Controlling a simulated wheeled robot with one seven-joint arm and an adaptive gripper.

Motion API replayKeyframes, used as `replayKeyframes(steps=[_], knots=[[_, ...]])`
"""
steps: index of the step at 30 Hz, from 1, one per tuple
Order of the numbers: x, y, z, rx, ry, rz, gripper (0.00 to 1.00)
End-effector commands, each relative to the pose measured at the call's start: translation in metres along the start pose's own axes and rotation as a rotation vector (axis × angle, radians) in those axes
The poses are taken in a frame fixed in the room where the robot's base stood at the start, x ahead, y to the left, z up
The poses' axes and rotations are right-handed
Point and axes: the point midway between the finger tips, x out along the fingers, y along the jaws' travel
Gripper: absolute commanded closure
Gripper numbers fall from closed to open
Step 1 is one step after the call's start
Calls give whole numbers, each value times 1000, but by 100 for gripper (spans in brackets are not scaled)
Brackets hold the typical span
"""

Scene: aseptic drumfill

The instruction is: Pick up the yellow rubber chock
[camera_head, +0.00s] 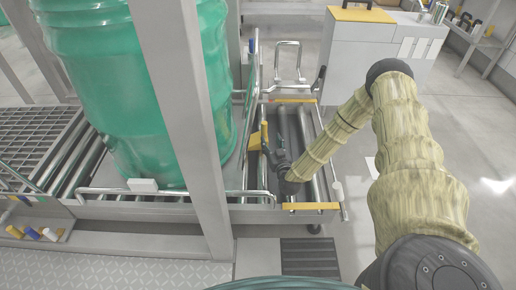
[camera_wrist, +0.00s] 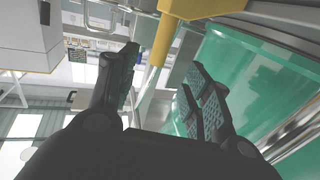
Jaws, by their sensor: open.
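A yellow piece (camera_head: 258,138), which looks like the rubber chock, stands beside the green drum at the left edge of the roller cart in the head view. My gripper (camera_head: 271,146) is just to its right, above the rollers, and partly overlaps it. In the wrist view my gripper (camera_wrist: 160,70) has its two dark padded fingers apart. A yellow upright part (camera_wrist: 161,42) shows between and beyond the fingertips, joined to a wider yellow part at the top edge. Nothing is clamped. I cannot tell whether a finger touches the yellow piece.
The large green drum (camera_head: 150,90) stands on the conveyor at left, behind a grey post (camera_head: 185,120). The roller cart has yellow end strips (camera_head: 312,206) and metal rails around it. A white cabinet (camera_head: 370,45) stands behind. Open floor lies to the right.

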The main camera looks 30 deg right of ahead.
Motion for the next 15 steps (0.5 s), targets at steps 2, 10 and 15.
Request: replayKeyframes(steps=[2,10,15], knots=[[0,1,20,0,0,1,50],[4,0,33,0,1,0,50],[25,0,34,1,2,1,50]])
